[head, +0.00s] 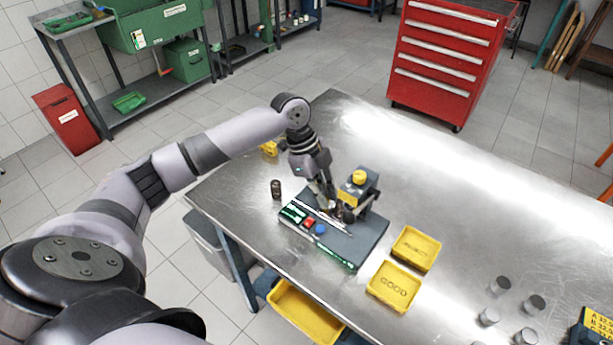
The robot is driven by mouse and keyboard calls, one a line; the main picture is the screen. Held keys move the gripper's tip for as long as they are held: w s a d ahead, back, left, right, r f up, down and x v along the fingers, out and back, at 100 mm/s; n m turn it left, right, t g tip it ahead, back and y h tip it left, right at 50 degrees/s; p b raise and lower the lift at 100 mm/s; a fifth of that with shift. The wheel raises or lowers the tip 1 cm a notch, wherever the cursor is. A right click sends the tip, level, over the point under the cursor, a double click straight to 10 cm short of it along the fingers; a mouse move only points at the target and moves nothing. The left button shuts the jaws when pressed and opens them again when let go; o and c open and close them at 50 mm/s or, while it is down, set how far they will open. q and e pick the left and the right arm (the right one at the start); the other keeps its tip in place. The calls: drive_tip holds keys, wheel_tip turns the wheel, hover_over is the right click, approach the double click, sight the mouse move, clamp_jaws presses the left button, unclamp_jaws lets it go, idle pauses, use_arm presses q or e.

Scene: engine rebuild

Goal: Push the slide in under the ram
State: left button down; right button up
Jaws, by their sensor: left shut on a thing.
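The press (365,240) stands on the metal table, a dark grey base with a short column and a yellow-topped ram head (359,177) at its back right. A red and a blue button sit on the base's front. My left gripper (331,203) reaches down over the base, just left of the ram head. Its fingers are shut on what looks like the slide; the fingers and the press largely hide it. I cannot tell how far the slide is in under the ram. My right gripper is not in view.
A dark cylinder (276,189) stands left of the press. Two yellow trays, one marked GOOD (393,286), the other behind it (416,249), lie to its right. Several metal cylinders (501,285) stand at the right. A yellow bin (304,312) sits below the table's front edge. The table's back right is clear.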

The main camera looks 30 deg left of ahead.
use_arm(q)
drive_tip(key=d, duration=0.2)
drive_tip(key=shift+s+d, duration=0.1)
drive_tip(key=shift+d, duration=0.3)
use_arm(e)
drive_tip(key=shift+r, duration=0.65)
use_arm(q)
drive_tip(key=c, duration=1.6)
unclamp_jaws()
drive_tip(key=shift+d, duration=0.1)
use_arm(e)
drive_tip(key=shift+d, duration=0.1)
